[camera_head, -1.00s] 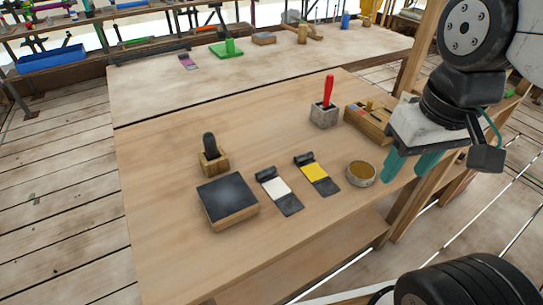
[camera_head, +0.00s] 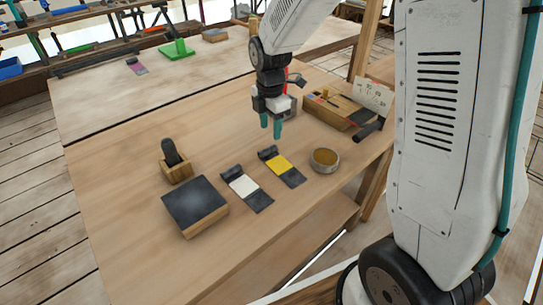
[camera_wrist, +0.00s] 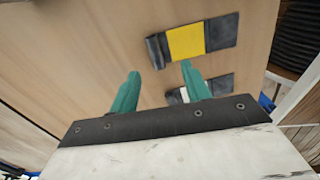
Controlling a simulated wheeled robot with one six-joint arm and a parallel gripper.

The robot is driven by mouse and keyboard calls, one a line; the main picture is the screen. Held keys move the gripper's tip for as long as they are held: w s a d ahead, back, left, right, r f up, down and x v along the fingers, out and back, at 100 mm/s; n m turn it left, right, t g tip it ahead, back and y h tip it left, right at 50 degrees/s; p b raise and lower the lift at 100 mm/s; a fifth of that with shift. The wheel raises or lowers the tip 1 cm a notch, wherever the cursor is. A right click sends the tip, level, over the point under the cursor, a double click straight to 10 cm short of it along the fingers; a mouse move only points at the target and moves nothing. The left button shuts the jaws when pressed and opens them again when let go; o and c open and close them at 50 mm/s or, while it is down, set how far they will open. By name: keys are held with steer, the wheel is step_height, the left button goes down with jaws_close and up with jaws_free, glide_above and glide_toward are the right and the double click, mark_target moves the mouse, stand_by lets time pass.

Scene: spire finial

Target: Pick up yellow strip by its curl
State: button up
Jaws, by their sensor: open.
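The yellow strip (camera_head: 281,166) lies flat on the wooden table, a yellow panel between dark ends. Its dark rolled curl (camera_head: 268,153) is at the far left end. In the wrist view the yellow strip (camera_wrist: 187,42) lies beyond my fingertips, with the curl (camera_wrist: 156,50) at its left end. My gripper (camera_head: 271,125) has teal fingers pointing down, above the table behind the curl. It is open and empty in the wrist view (camera_wrist: 159,70). A white strip (camera_head: 246,186) of the same form lies left of the yellow one; my right finger partly hides it in the wrist view.
A round tin (camera_head: 324,160) stands close to the right of the yellow strip. A dark-topped block (camera_head: 195,206) and a wooden holder (camera_head: 176,169) with a dark tool stand left. A wooden box (camera_head: 338,110) is at the right rear. Bare table lies left of my gripper.

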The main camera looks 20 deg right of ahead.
mark_target(267, 148)
steer(key=f, duration=0.5)
steer(key=w+f, duration=0.1)
steer(key=f, duration=0.2)
steer(key=shift+a+f, duration=0.2)
steer(key=shift+a, duration=0.15)
jaws_close()
